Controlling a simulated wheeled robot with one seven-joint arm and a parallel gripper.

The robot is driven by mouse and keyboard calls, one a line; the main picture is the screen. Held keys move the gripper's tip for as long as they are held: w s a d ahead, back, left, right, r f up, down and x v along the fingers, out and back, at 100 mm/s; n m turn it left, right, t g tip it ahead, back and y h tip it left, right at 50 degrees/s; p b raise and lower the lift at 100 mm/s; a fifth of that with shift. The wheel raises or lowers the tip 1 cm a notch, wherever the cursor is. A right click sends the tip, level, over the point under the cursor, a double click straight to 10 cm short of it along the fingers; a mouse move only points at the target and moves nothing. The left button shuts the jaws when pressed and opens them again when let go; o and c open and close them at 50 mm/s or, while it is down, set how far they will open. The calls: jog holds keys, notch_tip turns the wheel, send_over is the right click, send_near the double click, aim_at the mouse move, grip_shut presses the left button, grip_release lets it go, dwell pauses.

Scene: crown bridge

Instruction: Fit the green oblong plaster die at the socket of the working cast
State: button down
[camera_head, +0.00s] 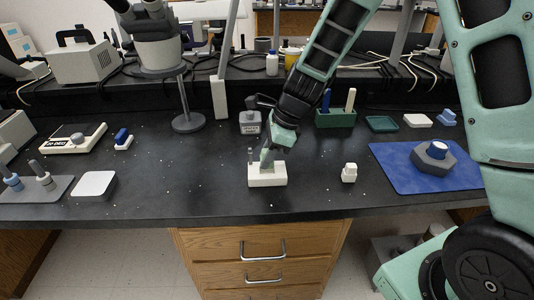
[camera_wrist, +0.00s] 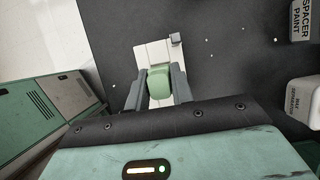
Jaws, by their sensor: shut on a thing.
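The working cast (camera_head: 267,177) is a cream block on the black bench, near the front edge. A small grey piece (camera_head: 251,155) stands up at its left end. My gripper (camera_head: 267,158) points down at the top of the cast. In the wrist view, my gripper (camera_wrist: 160,90) is shut on the green oblong die (camera_wrist: 159,80), with one finger on each side. The cast (camera_wrist: 148,53) lies behind the die there, with the small grey piece (camera_wrist: 175,39) at its far corner. The die covers the socket, so I cannot tell whether it is seated or above it.
A small cream block (camera_head: 349,173) stands right of the cast. A blue mat (camera_head: 395,165) with a grey fixture (camera_head: 434,157) lies farther right. A white pad (camera_head: 94,184) lies to the left. The bench between is clear except for specks.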

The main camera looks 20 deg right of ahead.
jog(key=shift+f+b, duration=0.55)
jog(key=shift+f, duration=0.35)
jog(key=c, duration=1.1)
grip_release()
jog(key=p+v, duration=0.2)
jog(key=v, duration=1)
jog(key=shift+a, duration=0.1)
jog(key=s+a+r+n+h+p, duration=0.1)
jog(key=s+a+r+n+p, duration=0.1)
jog(key=s+n, duration=0.6)
jog(key=s+a+r+n+g+h+p, duration=0.1)
jog(key=s+a+r+n+p, duration=0.2)
jog(key=s+n, duration=0.6)
jog(key=s+a+r+n+h+p, duration=0.1)
jog(key=s+a+r+n, duration=0.3)
jog(key=s+n, duration=0.4)
jog(key=shift+s+a+n+h+p, duration=0.15)
jog(key=shift+a+n+p, duration=0.15)
jog(key=shift+n, duration=0.45)
jog(key=shift+a+n+h+p, duration=0.1)
jog(key=shift+a+n+p, duration=0.15)
jog(key=shift+n, duration=0.45)
jog(key=shift+s+a+n+h+p, duration=0.1)
jog(key=shift+a+n+h+p, duration=0.15)
jog(key=shift+n, duration=0.5)
